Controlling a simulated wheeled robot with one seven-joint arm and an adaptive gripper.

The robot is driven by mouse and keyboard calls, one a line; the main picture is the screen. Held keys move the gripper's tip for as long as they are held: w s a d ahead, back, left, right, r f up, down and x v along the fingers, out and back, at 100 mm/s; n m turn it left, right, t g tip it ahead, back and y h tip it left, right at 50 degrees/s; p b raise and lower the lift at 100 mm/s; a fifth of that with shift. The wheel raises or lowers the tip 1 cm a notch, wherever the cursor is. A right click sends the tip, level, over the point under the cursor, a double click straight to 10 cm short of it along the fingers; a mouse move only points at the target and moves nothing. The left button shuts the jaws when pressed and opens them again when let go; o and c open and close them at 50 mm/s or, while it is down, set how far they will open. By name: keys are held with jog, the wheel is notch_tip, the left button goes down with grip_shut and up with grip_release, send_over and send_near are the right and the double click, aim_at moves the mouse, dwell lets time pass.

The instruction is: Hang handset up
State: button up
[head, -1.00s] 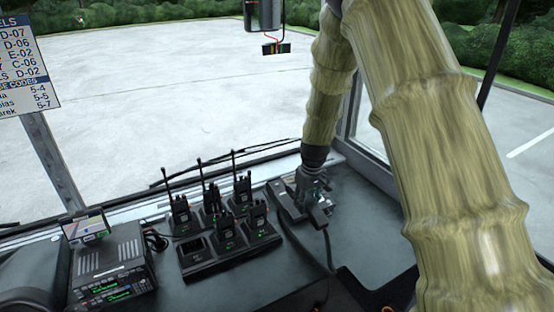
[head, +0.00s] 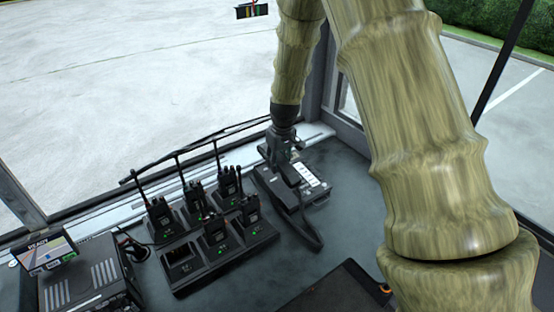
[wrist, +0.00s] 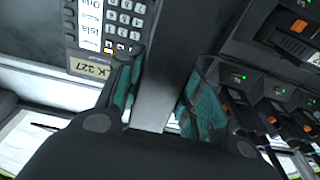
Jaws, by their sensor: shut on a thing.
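The handset (wrist: 162,80) is a dark grey bar between my gripper's teal-padded fingers in the wrist view. My gripper (head: 283,153) is shut on it, over the phone base at the far right of the dash in the head view. The phone base (head: 318,192) is dark with a pale label strip; its keypad (wrist: 124,22) and a K 327 tag show left of the handset in the wrist view.
A charger (head: 185,280) with several upright handheld radios stands close left of the phone. A radio unit (head: 85,285) with a small screen (head: 45,252) is farther left. The windscreen ledge runs behind. Bare dash lies right of the phone.

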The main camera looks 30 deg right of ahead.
aim_at(277, 183)
jog(key=shift+w+f, duration=0.15)
jog(key=shift+f, duration=0.45)
jog(key=shift+s+f+b, duration=0.2)
jog(key=shift+f+b, duration=0.55)
jog(key=shift+b, duration=0.15)
jog(key=shift+f+b, duration=0.5)
jog(key=shift+f, duration=0.25)
jog(key=shift+f+b, duration=0.35)
jog(key=shift+f, duration=0.75)
jog(key=shift+p, duration=0.45)
jog(key=o, duration=1.3)
jog(key=r, duration=0.4)
jog(key=s+r, duration=0.1)
jog(key=r, duration=0.6)
jog(key=shift+s+d+r, duration=0.1)
jog(key=shift+s+r, duration=0.25)
jog(key=shift+r, duration=0.05)
